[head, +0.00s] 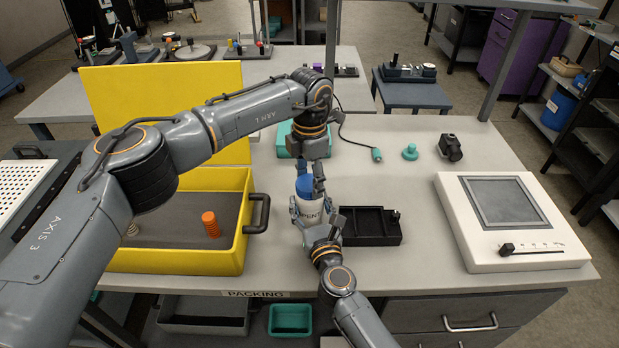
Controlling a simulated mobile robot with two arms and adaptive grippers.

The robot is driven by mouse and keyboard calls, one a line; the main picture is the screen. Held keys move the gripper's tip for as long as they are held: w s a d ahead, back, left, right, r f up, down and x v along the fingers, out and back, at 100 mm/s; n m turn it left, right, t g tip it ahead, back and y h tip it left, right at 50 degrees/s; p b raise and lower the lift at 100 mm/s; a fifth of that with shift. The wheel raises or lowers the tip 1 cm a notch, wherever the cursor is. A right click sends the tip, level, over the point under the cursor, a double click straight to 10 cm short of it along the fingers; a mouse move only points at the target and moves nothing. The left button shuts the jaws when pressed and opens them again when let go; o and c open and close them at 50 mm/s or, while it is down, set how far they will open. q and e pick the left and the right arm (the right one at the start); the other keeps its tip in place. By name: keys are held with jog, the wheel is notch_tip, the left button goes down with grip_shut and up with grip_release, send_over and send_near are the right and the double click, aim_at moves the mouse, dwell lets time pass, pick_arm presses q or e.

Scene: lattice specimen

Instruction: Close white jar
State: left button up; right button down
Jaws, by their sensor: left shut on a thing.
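The white jar (308,208), with dark lettering on its side, stands upright near the front middle of the table. A blue lid (304,186) is at its top; I cannot tell whether it is seated fully. My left gripper (312,180) comes down from above and is shut on the blue lid, hiding part of it. My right gripper (313,218) reaches in from the front with its fingers around the jar's body, and looks shut on it. The jar's base is hidden behind the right gripper.
A yellow case (190,262) with an open lid and orange and pale pieces inside stands left. A black tray (372,238) is close right of the jar. A white device with a grey screen (510,205) stands right. Teal and black items (410,152) lie further back.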

pick_arm(q)
jog(key=m, duration=1.7)
jog(key=shift+f, duration=0.1)
jog(key=m, duration=0.6)
jog(key=o, duration=1.3)
jog(key=shift+r, duration=2.3)
